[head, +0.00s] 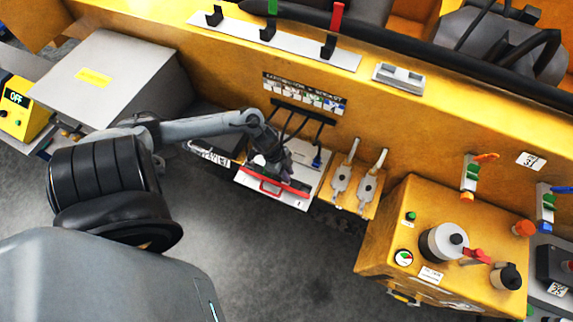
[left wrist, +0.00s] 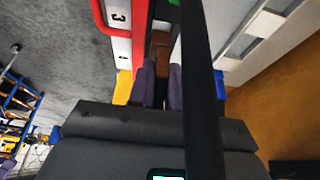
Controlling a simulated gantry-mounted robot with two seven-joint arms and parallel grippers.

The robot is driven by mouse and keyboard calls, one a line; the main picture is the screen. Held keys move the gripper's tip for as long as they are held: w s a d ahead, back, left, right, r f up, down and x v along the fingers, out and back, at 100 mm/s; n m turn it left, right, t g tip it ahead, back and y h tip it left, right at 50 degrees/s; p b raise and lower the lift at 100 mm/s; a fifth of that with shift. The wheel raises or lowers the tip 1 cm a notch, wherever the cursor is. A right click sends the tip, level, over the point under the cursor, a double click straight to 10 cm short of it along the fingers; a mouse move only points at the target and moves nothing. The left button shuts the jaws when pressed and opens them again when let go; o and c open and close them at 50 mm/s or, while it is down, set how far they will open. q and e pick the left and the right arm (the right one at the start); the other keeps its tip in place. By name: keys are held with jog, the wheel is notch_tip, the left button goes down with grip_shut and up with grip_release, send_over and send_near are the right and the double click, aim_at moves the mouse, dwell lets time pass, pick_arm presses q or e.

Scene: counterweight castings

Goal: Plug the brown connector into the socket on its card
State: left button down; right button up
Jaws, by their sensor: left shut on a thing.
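My left gripper (head: 287,172) is over the white card unit with the red handle (head: 312,180) in the head view. In the left wrist view, its purple fingertips (left wrist: 160,82) are shut on the brown connector (left wrist: 160,41), which shows as a narrow brown strip between and beyond them. The gripper hides the connector in the head view. A black cable (left wrist: 198,90) crosses the wrist view close to the camera. The socket is hidden, so I cannot tell whether the connector touches it. My right gripper is not in view.
A blue connector (head: 317,161) stands on the card's right side, its cable rising to a black bracket (head: 303,111) on the yellow wall. Two grey levers (head: 341,181) stand to the right. A yellow control box (head: 395,225) is farther right. The grey floor in front is clear.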

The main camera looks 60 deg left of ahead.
pick_arm(q)
jog(key=shift+p, duration=0.3)
dwell(0.5)
jog(key=shift+f+b, duration=0.75)
jog(key=shift+f, duration=0.75)
jog(key=c, duration=1)
grip_release()
jog(key=shift+w+r, duration=0.1)
jog(key=shift+o, duration=0.2)
jog(key=shift+d, duration=0.1)
jog(key=shift+s+r, duration=0.4)
jog(key=p+v, duration=0.1)
jog(key=v, duration=0.9)
jog(key=shift+w+a, duration=0.3)
jog(key=shift+a, duration=0.05)
